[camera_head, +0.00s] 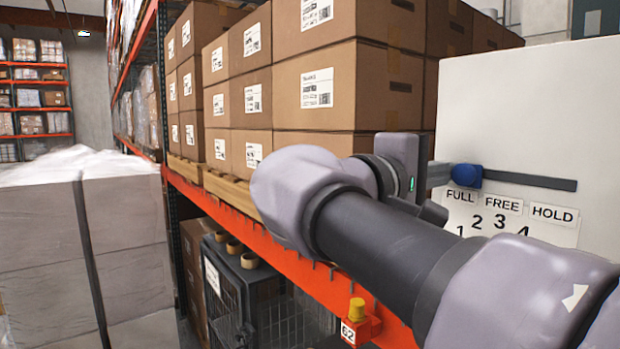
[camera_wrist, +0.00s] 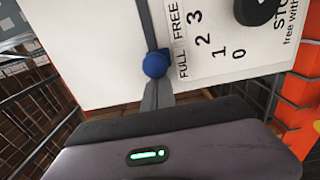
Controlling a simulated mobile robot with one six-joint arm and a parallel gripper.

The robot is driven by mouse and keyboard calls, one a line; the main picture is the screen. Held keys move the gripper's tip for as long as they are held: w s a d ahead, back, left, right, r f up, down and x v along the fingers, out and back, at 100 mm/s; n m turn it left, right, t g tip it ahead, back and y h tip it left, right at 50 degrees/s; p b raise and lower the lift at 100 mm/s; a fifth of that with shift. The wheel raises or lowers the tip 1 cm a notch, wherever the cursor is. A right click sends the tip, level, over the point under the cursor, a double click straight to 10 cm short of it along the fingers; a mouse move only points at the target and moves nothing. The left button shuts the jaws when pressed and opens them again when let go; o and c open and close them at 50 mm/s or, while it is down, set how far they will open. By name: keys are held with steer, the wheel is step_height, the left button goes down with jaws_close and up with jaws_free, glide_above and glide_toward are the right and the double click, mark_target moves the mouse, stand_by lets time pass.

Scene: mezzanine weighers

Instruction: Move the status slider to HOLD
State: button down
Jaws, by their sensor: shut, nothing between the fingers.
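The status slider's blue knob (camera_head: 466,175) sits above the FULL label (camera_head: 460,197), near the left end of its dark horizontal track (camera_head: 540,182) on a white panel (camera_head: 530,100). The FREE label (camera_head: 503,206) and HOLD label (camera_head: 552,214) are further right under the track. My gripper (camera_head: 440,174) is shut and empty, its fingertips just left of the knob. In the wrist view the closed fingers (camera_wrist: 158,92) reach up to the blue knob (camera_wrist: 155,64); I cannot tell whether they touch it. HOLD is outside that view.
Numbers are printed below the labels. A black round control (camera_wrist: 258,10) is on the panel in the wrist view. An orange rack beam (camera_head: 270,250) carrying stacked cartons (camera_head: 330,90) stands left of the panel. A yellow-topped red unit marked 62 (camera_head: 358,325) is below my arm.

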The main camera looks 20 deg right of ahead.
steer(key=shift+s+d+b, duration=0.25)
steer(key=shift+s+b, duration=0.05)
steer(key=shift+s, duration=0.35)
steer(key=shift+s+d+b, duration=0.25)
steer(key=shift+s, duration=0.45)
steer(key=shift+s+d+b, duration=0.25)
steer(key=shift+s+b, duration=0.05)
steer(key=shift+s, duration=0.35)
steer(key=shift+s+d, duration=0.1)
steer(key=shift+s, duration=0.2)
steer(key=shift+s+d+b, duration=0.25)
steer(key=shift+s+b, duration=0.05)
steer(key=shift+s, duration=0.45)
steer(key=shift+s+d+b, duration=0.3)
steer(key=shift+s, duration=0.4)
steer(key=shift+s+d+b, duration=0.25)
steer(key=shift+s+b, duration=0.05)
steer(key=shift+s, duration=0.45)
steer(key=shift+w, duration=0.1)
steer(key=shift+w+a, duration=0.35)
steer(key=shift+w, duration=0.35)
steer(key=p, duration=0.4)
glide_toward(474, 177)
steer(key=s, duration=0.1)
steer(key=s+d, duration=0.1)
steer(key=s, duration=0.1)
steer(key=shift+s+r, duration=0.1)
steer(key=shift+s, duration=0.2)
